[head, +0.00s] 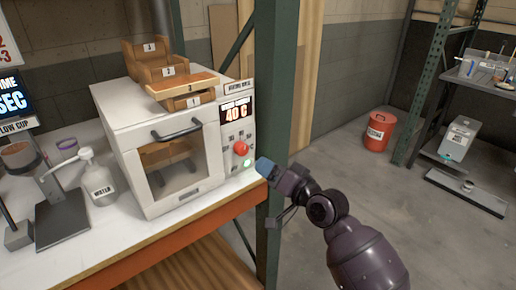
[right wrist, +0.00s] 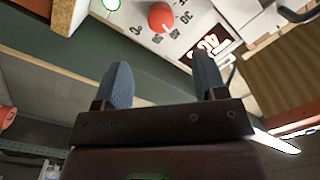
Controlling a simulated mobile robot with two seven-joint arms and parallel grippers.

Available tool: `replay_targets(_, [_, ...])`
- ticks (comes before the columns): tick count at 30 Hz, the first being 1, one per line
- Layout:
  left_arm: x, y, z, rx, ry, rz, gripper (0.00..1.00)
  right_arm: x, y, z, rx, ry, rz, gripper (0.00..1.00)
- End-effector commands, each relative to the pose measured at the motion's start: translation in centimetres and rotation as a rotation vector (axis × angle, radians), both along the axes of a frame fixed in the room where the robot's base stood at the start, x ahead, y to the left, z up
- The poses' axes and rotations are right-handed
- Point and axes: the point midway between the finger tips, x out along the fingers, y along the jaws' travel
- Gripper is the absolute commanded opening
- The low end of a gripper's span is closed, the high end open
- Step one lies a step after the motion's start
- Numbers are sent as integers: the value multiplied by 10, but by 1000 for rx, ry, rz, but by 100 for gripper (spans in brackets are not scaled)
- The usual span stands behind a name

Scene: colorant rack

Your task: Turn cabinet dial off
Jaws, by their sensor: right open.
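The white heating cabinet (head: 140,120) stands on the bench with its door shut. Its red round dial (head: 241,148) is on the right front panel, below a display (head: 237,111) reading about 40 C. In the right wrist view the dial (right wrist: 161,17) has printed numbers around it and a small pale mark at its lower edge. My right gripper (head: 264,167) is just right of and below the dial. In the right wrist view the gripper (right wrist: 163,76) is open and empty, its blue fingers apart and the dial beyond their tips. My left gripper is not in view.
A green rack post (head: 276,100) stands close to the right of the cabinet, beside my right gripper. Wooden trays (head: 160,65) sit on the cabinet. A pump bottle (head: 100,185) stands left of it. A red bin (head: 379,130) stands on open floor.

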Motion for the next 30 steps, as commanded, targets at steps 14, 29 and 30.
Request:
replay_targets(14, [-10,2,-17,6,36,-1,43,57,45,-2,-1,0,-1,65])
replay_targets(29, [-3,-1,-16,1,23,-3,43,83,64,0,-3,-3,-2,65])
replay_targets(30, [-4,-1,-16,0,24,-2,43,83,64,0,-3,-3,-2,65])
